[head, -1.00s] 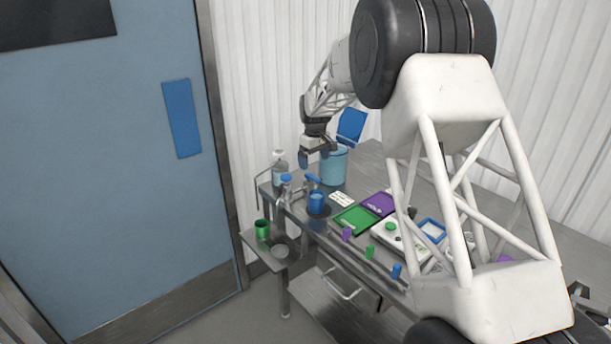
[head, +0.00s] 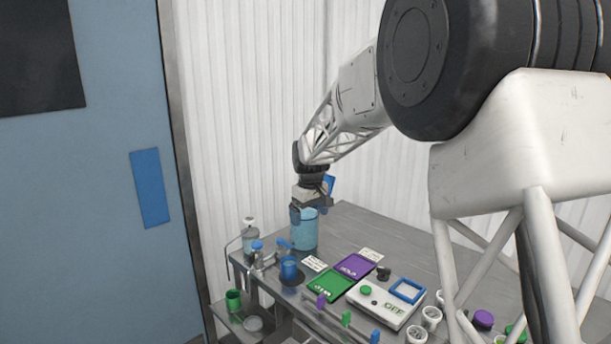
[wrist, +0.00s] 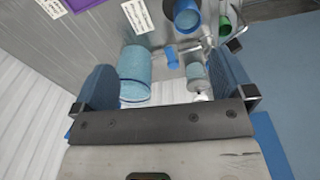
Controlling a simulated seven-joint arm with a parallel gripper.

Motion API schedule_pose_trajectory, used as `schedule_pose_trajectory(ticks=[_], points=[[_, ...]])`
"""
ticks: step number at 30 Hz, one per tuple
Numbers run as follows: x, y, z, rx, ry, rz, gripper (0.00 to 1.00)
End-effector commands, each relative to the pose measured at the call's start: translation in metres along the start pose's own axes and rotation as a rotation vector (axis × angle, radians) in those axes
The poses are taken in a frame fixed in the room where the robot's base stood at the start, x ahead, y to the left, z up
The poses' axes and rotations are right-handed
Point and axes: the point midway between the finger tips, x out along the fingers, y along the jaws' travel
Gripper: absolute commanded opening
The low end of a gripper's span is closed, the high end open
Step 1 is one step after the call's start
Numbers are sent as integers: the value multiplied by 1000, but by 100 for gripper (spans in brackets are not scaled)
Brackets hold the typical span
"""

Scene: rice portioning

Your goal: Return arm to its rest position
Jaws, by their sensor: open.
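My gripper (head: 308,212) hangs fingers-down near the back left of the metal table (head: 365,225). In the head view it overlaps the top of a translucent blue container (head: 303,236). In the wrist view my gripper (wrist: 168,88) shows two blue fingers spread wide with nothing held between them. The blue container (wrist: 135,68) shows beyond the fingers there, nearer the left one, and looks apart from them. The gap between fingers and container is hard to judge in the head view.
Green (head: 331,284) and purple (head: 354,266) trays and a white device (head: 385,304) lie to the right. A corrugated wall (head: 250,110) rises behind.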

Motion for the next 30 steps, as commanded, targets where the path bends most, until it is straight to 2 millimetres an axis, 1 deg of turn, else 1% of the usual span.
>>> schedule_pose_trajectory(ticks=[1, 6, 8, 15, 24, 30], points=[[-10, -2, 14, 17, 5, 3, 100], [-34, -7, 60, 76, 19, 11, 100], [-42, -10, 75, 96, 23, 14, 100], [-68, -24, 140, 179, 44, 25, 100], [-90, -46, 222, 281, 68, 37, 100], [-97, -65, 276, 350, 85, 44, 100]])
